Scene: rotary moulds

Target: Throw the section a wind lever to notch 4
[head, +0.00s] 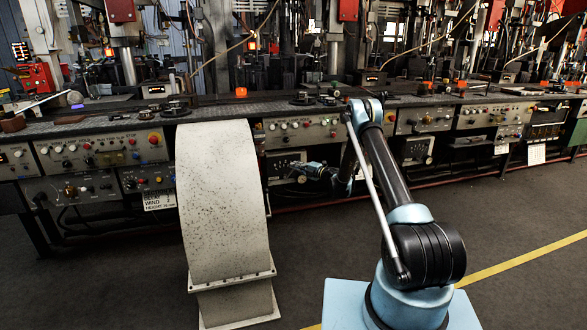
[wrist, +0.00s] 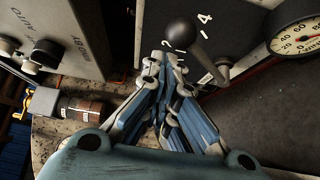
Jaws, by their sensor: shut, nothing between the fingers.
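In the wrist view a lever with a black ball knob (wrist: 183,31) and a grey metal arm runs down right to a pivot on a dark panel. White numerals 2 (wrist: 166,44) and 4 (wrist: 205,18) are printed around it. The knob appears between the two numerals; which notch it sits at I cannot tell. My gripper (wrist: 170,62) is shut and empty, its fingertips just below the knob in the picture. Whether they touch the lever I cannot tell. In the head view my gripper (head: 310,172) is in front of the control panels, and the lever is not clear.
A round gauge (wrist: 298,38) is right of the lever. A panel marked AUTO (wrist: 35,45) with knobs lies to the left, and a brown cylindrical part (wrist: 80,108) below it. In the head view a speckled pale chute (head: 222,200) stands left of my arm. Open floor lies in front.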

